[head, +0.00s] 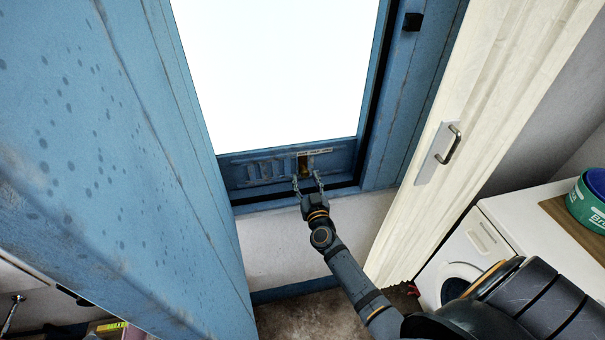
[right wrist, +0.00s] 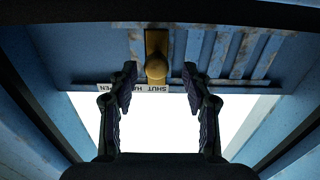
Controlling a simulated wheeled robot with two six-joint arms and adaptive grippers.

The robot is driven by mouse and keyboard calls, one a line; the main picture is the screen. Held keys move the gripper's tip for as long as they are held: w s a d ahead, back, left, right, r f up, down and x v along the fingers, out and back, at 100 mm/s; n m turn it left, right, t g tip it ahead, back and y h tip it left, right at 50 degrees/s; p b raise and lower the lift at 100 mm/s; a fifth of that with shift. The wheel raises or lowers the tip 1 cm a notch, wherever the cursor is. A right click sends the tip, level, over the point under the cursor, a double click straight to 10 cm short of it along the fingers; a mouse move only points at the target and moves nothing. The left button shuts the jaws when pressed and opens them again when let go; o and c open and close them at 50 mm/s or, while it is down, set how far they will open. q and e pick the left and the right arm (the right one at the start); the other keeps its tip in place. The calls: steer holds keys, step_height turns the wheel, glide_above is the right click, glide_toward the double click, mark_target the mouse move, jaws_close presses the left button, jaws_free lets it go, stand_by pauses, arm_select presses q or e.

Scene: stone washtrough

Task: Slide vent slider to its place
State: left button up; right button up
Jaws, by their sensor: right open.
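The vent slider is a brass tab with a rounded knob (right wrist: 156,66), seen in the right wrist view. It also shows small in the head view (head: 303,164), on the slotted blue vent panel (head: 242,172) below the bright window. A white label strip (right wrist: 148,88) with "SHUT", "HALF" and "OPEN" runs beside it. My right gripper (head: 308,181) is open, its fingers (right wrist: 158,82) apart on either side of the knob in the wrist picture. Whether either finger touches the knob I cannot tell. My left gripper is not in view.
A blue door or panel (head: 95,150) fills the left. A cream folding door (head: 480,110) with a metal handle (head: 449,145) stands at the right. A white washing machine (head: 470,240) and a green tub (head: 588,205) are beyond it. The blue frame edges the vent closely.

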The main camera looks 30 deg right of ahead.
mark_target(306, 175)
steer(key=x, duration=0.3)
steer(key=shift+w+d, duration=0.15)
steer(key=shift+d, duration=0.3)
steer(key=shift+a+r, duration=0.15)
steer(key=shift+w, duration=0.1)
steer(key=shift+c, duration=0.4)
steer(key=c, duration=0.7)
jaws_close()
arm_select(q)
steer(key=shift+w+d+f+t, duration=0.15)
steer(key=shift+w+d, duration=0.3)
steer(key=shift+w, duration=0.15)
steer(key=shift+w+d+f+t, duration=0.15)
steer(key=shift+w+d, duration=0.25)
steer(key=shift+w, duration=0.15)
